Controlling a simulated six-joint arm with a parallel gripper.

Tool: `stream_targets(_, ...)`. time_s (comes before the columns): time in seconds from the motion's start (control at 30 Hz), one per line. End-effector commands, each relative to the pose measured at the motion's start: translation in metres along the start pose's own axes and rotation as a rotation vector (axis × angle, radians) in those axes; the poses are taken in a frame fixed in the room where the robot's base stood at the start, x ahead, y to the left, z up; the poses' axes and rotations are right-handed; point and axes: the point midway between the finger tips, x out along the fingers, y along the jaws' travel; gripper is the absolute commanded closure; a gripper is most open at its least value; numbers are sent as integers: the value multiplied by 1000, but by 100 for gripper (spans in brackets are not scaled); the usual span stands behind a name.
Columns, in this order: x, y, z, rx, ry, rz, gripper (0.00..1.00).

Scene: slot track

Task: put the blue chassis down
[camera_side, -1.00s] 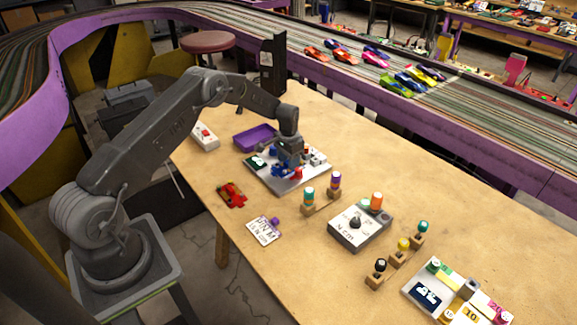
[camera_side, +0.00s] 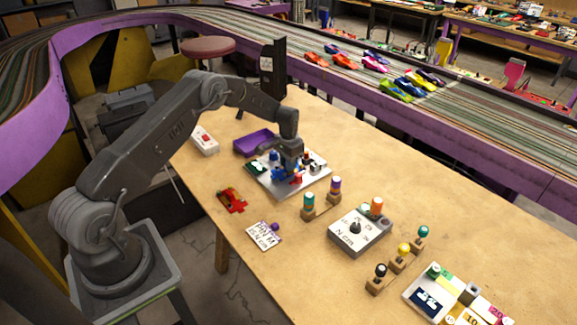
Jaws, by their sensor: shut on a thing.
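My gripper (camera_side: 288,167) points down over the light grey plate (camera_side: 312,189) on the wooden table. It is shut on the blue chassis (camera_side: 280,177), of which only small blue parts show around the fingers. The chassis is low over the plate; I cannot tell whether it touches it. A small red part (camera_side: 297,180) shows beside the fingers. The fingertips are partly hidden.
A purple tray (camera_side: 253,141) lies behind the plate. A red car body (camera_side: 231,200) and a white card (camera_side: 263,236) lie in front. The table's back right is clear.

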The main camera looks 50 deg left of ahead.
Motion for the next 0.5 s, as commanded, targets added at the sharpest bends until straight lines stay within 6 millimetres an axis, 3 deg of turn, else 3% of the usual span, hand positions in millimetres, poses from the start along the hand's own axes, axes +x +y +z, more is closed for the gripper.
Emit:
stream_targets(0.2,-36,0,-1,-1,2,-2,100)
stream_targets(0.5,-74,-47,51,-6,-1,-1,100)
